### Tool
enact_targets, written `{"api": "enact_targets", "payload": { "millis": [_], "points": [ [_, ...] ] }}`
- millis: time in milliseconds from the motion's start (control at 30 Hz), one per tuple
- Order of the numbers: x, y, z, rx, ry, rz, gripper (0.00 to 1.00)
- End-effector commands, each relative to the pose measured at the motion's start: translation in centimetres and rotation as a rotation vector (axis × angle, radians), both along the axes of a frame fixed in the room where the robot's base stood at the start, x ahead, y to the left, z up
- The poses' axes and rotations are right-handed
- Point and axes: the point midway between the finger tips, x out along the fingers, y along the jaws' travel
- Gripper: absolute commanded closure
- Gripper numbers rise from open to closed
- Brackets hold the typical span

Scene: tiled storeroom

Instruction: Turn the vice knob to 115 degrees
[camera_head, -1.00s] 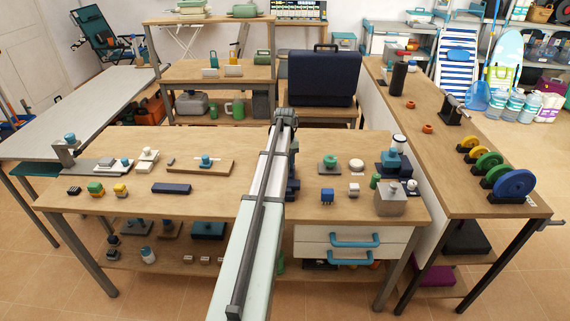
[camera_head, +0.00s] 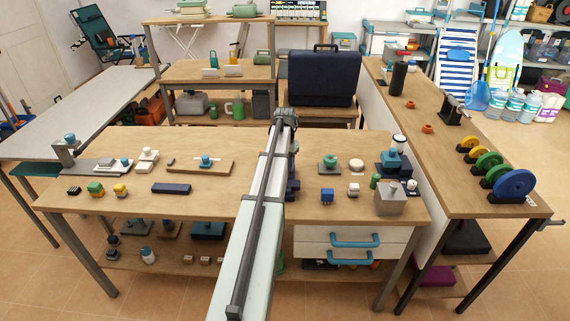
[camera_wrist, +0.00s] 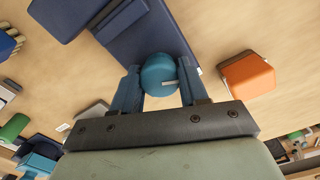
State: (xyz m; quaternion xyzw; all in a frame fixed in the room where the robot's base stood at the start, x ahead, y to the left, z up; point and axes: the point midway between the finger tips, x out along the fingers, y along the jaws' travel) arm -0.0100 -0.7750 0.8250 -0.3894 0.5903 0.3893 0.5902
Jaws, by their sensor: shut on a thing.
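The vice knob (camera_wrist: 159,75) is a round teal cap with a short white mark at its lower right, seen from above in the wrist view. It sits at the near end of the dark blue vice (camera_wrist: 143,38). My gripper (camera_wrist: 160,88) has its two blue fingers on the left and right sides of the knob, shut on it. In the head view my arm reaches over the middle of the wooden bench (camera_head: 225,182) and hides the knob and the fingertips.
An orange block (camera_wrist: 248,77) lies close to the right of the vice in the wrist view. A green cylinder (camera_wrist: 14,127) shows at lower left. In the head view, a dark blue case (camera_head: 322,78) stands behind the bench, and small items lie on both sides of my arm.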

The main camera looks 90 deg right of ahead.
Motion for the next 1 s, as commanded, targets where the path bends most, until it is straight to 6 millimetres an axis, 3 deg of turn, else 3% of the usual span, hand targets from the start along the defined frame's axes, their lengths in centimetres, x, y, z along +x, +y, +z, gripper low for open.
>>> {"api": "enact_targets", "payload": {
  "millis": [567, 600, 700, 1000],
  "points": [
    [0.00, 0.11, -0.01, 0.001, 0.001, -0.033, 0.87],
    [0.00, 0.11, -0.01, 0.002, 0.000, -0.033, 0.55],
    [0.01, 0.09, -0.01, 0.001, 0.001, -0.032, 0.46],
    [0.01, 0.03, 0.21, 0.000, 0.000, -0.032, 0.46]
  ]
}}
